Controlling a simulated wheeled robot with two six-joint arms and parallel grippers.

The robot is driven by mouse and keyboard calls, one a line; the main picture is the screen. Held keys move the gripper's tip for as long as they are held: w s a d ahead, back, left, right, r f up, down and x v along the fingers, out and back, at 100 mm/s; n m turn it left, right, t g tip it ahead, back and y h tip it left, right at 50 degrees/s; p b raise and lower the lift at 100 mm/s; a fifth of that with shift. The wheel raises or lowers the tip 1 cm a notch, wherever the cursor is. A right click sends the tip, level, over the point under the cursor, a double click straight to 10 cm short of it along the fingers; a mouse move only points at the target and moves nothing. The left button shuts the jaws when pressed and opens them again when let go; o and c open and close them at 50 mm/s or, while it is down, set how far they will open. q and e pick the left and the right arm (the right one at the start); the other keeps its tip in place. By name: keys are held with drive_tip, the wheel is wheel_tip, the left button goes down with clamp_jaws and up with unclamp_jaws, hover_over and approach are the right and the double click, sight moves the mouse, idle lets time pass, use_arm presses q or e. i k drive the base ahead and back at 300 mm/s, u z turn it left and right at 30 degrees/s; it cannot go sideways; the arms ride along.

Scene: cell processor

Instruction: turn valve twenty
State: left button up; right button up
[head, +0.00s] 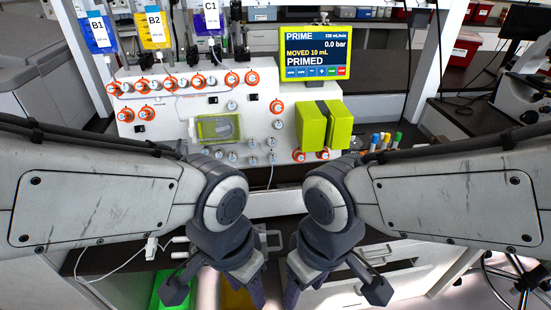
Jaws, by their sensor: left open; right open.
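The cell processor's white panel (185,105) stands ahead in the head view. Several round valves with orange rings, one of them at the row's right end (251,77), line its upper part, with others at the left, the right and the lower right. Smaller grey-white valves (277,124) sit lower down. The valve numbers are too small to read, so I cannot tell which is valve twenty. My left gripper (217,296) is open, low in front of the bench and below the panel. My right gripper (335,295) is open beside it, also well apart from the valves.
Bags B1 (99,33), B2 (155,30) and C1 (211,22) hang above the panel. A screen (315,53) reads PRIMED, 0.0 bar. A yellow-green block (340,125) juts from the panel's right. Coloured-cap tubes (386,138) stand right of it.

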sight(273, 160)
drive_tip(key=u, duration=0.1)
drive_tip(key=k, duration=1)
drive_tip(key=z, duration=0.5)
drive_tip(key=i, duration=1.4)
drive_tip(key=u, duration=0.4)
drive_tip(key=k, duration=0.2)
drive_tip(key=u, duration=0.8)
